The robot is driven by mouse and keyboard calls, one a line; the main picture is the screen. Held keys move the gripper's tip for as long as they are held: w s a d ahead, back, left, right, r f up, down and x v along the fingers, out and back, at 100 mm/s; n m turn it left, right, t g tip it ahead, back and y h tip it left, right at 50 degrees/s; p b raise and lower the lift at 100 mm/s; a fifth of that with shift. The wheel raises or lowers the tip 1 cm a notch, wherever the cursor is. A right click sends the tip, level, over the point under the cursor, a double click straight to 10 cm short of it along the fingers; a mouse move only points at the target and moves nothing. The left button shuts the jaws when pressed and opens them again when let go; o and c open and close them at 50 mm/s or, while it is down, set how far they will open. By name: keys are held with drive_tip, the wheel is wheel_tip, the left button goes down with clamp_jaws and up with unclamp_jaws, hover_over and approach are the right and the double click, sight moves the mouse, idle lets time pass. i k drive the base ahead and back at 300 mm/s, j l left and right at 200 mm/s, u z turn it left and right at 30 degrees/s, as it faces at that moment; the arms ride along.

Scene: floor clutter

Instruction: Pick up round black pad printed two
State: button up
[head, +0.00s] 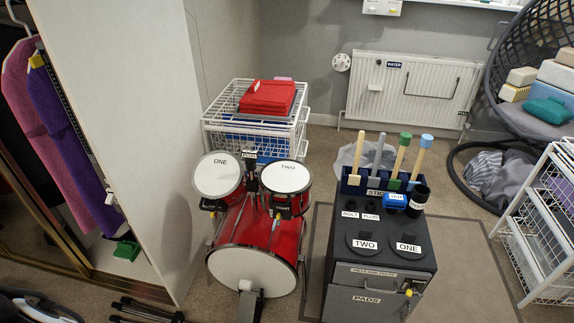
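The round black pad printed TWO (364,234) lies flat on top of a dark grey cabinet (345,275), on the left of the top's front part. A matching round black pad printed ONE (406,236) lies just to its right. A white label with black letters shows on each pad. Nothing covers the TWO pad. My gripper is not in view.
A holder with several upright sticks (380,180) and a dark cup (419,200) stand behind the pads. A red drum set (258,235) with heads printed ONE and TWO stands left of the cabinet. A white wire rack (545,225) is at the right. Floor is clear between cabinet and rack.

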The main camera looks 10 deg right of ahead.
sight(365, 240)
drive_tip(key=z, duration=0.95)
